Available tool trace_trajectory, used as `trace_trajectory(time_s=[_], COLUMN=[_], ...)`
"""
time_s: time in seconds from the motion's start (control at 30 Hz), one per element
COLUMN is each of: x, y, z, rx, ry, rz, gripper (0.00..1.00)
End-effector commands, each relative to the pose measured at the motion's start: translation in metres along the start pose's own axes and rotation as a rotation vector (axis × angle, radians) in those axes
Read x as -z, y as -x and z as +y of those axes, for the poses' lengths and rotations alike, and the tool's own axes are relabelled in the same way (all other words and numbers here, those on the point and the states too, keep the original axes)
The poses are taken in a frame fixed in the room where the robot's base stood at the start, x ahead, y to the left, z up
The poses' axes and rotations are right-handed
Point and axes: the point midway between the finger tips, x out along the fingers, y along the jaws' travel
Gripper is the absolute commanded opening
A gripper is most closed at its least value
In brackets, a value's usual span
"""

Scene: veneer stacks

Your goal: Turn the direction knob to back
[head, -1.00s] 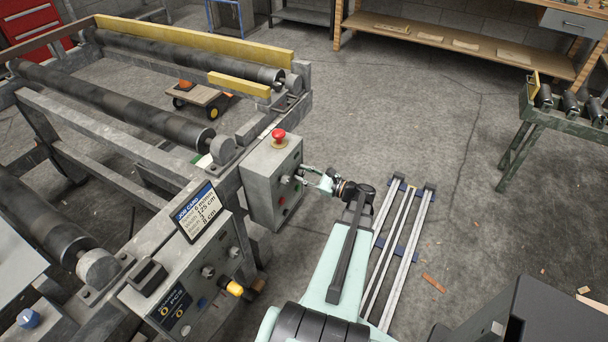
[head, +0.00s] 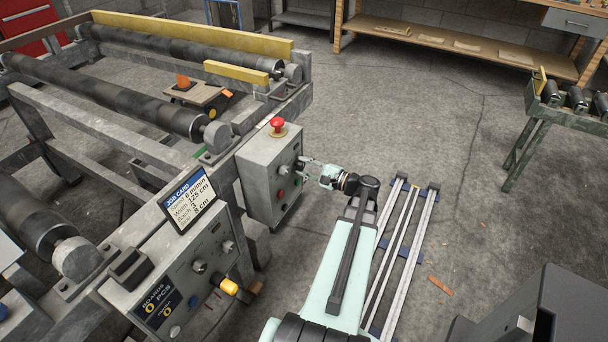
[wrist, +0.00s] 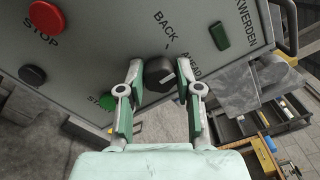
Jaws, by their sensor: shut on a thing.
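The direction knob (wrist: 160,75) is a round black knob with a white mark, on the grey control box (head: 254,178). The white mark slants toward the AHEAD side. My gripper (wrist: 161,75) has one finger on each side of the knob and is shut on it. In the head view my gripper (head: 305,168) reaches the box's right face from the right; the knob is too small to make out clearly there.
A red STOP button (wrist: 33,76) and a green START button (wrist: 107,102) sit left of the knob. A dark green switch (wrist: 219,36) is to its right. A red mushroom button (head: 277,125) tops the box. A lower panel (head: 190,280) carries a job card (head: 187,202).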

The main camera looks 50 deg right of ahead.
Motion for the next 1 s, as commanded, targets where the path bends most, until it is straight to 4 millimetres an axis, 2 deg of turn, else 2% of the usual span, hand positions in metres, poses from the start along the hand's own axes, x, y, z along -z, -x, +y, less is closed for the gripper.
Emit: trace_trajectory(time_s=[0.03,0.5,0.7,1.0], x=[0.0025,0.0022,0.0017,0.0006], y=[-0.0002,-0.0003,-0.0003,-0.0004], z=[0.0051,0.0045,0.0033,0.0014], rx=[0.001,0.0,0.0,0.0], ry=[0.046,0.446,0.548,0.613], rz=[-0.001,0.0,0.0,0.0], gripper=[0.0,0.0,0.0,0.0])
